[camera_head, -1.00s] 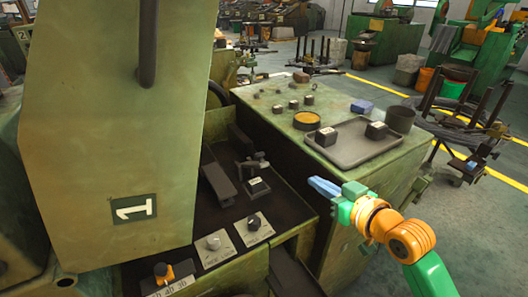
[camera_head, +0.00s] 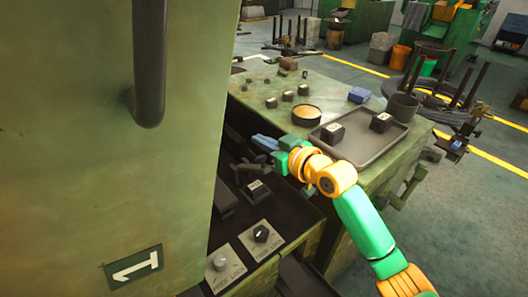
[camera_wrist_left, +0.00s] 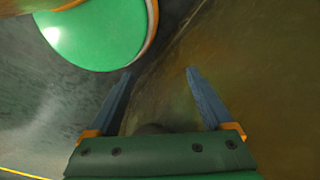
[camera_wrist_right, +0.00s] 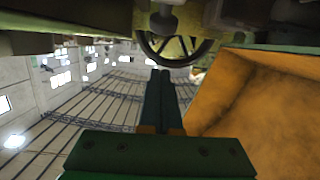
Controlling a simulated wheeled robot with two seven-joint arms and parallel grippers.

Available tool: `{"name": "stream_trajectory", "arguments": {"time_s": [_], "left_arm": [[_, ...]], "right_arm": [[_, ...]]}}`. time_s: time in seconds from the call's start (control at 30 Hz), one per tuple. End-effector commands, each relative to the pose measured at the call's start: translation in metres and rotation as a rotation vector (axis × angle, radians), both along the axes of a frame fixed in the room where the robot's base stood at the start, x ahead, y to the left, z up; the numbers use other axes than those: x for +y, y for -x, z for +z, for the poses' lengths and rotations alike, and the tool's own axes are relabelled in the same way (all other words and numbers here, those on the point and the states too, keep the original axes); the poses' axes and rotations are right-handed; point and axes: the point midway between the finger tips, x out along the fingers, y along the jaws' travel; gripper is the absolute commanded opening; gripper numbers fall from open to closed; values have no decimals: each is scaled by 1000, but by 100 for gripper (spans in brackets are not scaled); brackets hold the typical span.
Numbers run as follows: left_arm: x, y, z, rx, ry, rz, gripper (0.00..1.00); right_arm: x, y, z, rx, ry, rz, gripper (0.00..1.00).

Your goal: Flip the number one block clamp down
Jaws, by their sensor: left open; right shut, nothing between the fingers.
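A small black block (camera_head: 257,190) with a white label sits on the dark machine bed. A dark clamp-like part (camera_head: 252,167) stands just behind it, beside my right gripper (camera_head: 262,142). The label is too small to read, and the gripper and panel edge partly hide the clamp. My right gripper's blue fingers are shut and empty, pointing left over the bed; I cannot tell whether they touch the clamp. They also show closed together in the right wrist view (camera_wrist_right: 160,75). My left gripper (camera_wrist_left: 158,73) is open and empty in the left wrist view.
A large green panel (camera_head: 110,60) marked 1, with a dark handle (camera_head: 150,75), covers the left side. Two knobs sit on plates (camera_head: 228,270) at the front.

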Motion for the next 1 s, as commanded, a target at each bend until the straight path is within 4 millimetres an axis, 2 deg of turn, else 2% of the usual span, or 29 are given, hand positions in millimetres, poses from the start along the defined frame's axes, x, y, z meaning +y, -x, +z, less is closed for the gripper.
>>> {"name": "stream_trajectory", "arguments": {"time_s": [0.07, 0.2, 0.3, 0.7, 0.83, 1.0], "left_arm": [[0, 0, 2, 0, 0, 0, 84], [0, 0, 8, -1, 0, 0, 84], [0, -1, 9, -1, 0, 0, 84], [0, -1, 9, -2, 0, -1, 84], [0, -1, 2, -2, 0, -1, 84], [0, -1, -17, -2, -1, -1, 84]], "right_arm": [[10, -12, -2, 1, 0, 1, 0], [-1, 0, -24, 2, 3, -1, 0], [-4, 4, -32, 1, 2, -1, 0], [-6, 6, -38, -1, 2, -1, 0], [-7, 8, -42, -10, -5, -1, 0], [-11, 13, -52, -47, -33, -1, 0]]}}
